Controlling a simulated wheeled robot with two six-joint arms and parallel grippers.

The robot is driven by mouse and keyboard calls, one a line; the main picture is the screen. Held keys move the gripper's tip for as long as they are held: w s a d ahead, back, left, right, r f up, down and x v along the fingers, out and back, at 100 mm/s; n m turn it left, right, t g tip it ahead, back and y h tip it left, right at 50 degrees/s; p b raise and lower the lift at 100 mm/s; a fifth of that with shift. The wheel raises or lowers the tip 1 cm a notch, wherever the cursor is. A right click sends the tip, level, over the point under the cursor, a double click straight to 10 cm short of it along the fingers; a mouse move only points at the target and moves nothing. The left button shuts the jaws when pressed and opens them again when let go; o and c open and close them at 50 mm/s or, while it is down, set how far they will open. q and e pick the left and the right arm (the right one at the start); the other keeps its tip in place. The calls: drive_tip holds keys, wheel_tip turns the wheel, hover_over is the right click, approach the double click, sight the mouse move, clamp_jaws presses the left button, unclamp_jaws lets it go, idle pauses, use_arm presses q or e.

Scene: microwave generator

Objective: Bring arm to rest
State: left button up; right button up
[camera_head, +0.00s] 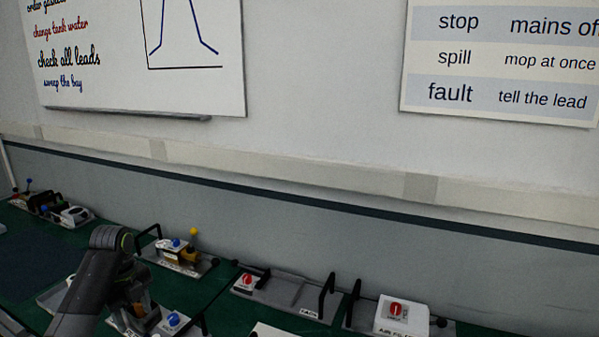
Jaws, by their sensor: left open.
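My left arm (85,290) comes in from the lower left, with a dark rounded joint at its top. My left gripper (135,303) hangs beyond that joint, low over the green bench, and is open. It is partly hidden by my own arm, and its fingertips are hard to make out. A metal plate with a blue knob (173,320) lies close to the gripper's right; I cannot tell whether they touch. My right gripper is not in view.
A plate with a blue and yellow fitting (178,250) stands behind the gripper. Farther right are a red-knobbed plate (247,282) with black handles and a white box with a red knob (402,315). More fittings (60,211) stand far left. A wall closes the back.

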use_arm(q)
drive_tip(key=s+d+f+n+t, duration=0.1)
drive_tip(key=s+d+f+n, duration=0.3)
drive_tip(key=s+f+n, duration=0.9)
drive_tip(key=s+d+f+n+t+y, duration=0.1)
drive_tip(key=s+d+n+t+y, duration=0.2)
drive_tip(key=s+n, duration=1.5)
drive_tip(key=s+a+f+m+g+h+b, duration=0.1)
drive_tip(key=s+f+m+b, duration=0.25)
drive_tip(key=f, duration=1.15)
drive_tip(key=s+f+m+g+h+b, duration=0.1)
drive_tip(key=s+f+m+b, duration=0.25)
drive_tip(key=f, duration=1.15)
drive_tip(key=s+f+b, duration=0.2)
drive_tip(key=s+f, duration=0.5)
drive_tip(key=f, duration=0.3)
drive_tip(key=s+d+f+b, duration=0.1)
drive_tip(key=s+f+b, duration=0.1)
drive_tip(key=s+f, duration=0.6)
wheel_tip(320, 180, down, 3)
drive_tip(key=shift+d+f+g+b, duration=0.2)
drive_tip(key=shift+g+b, duration=0.1)
drive_tip(key=shift+g, duration=0.1)
